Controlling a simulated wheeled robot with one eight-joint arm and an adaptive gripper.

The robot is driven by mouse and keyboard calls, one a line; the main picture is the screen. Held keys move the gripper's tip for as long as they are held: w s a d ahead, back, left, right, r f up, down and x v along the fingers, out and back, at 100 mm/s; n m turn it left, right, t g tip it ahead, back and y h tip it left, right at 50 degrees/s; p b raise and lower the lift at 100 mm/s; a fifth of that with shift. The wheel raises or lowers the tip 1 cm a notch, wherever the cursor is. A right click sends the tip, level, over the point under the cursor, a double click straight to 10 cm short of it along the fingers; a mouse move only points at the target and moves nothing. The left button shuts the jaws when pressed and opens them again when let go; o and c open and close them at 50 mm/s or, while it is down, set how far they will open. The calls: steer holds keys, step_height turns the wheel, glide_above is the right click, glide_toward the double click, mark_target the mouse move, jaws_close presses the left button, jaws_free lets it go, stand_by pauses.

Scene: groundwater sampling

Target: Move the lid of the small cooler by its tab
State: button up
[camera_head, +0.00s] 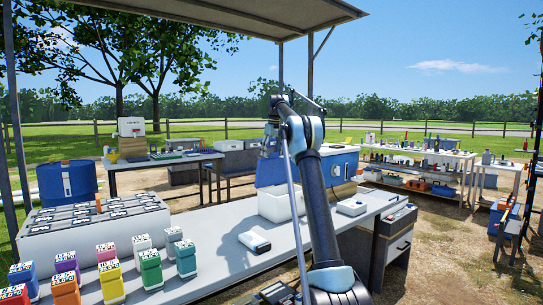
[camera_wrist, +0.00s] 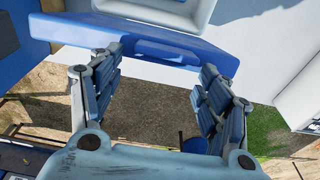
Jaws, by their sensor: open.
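The small cooler has a white body (camera_head: 280,206) and stands on the long grey bench, partly behind my arm. Its blue lid (camera_head: 271,173) shows above the body. In the wrist view the blue lid (camera_wrist: 75,30) spans the top, with a raised tab (camera_wrist: 165,49) along its near edge. A white cooler rim (camera_wrist: 190,20) shows beyond it. My gripper (camera_wrist: 162,63) is open, its two fingers on either side of the tab with space between them. I cannot tell whether a fingertip touches the lid. In the head view my arm hides most of the gripper.
A larger blue cooler (camera_head: 340,165) stands behind the small one. Bare ground lies below the gripper.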

steer(key=shift+r, duration=0.1)
step_height(320, 180, up, 7)
steer(key=shift+s+d, duration=0.3)
stand_by(0.4)
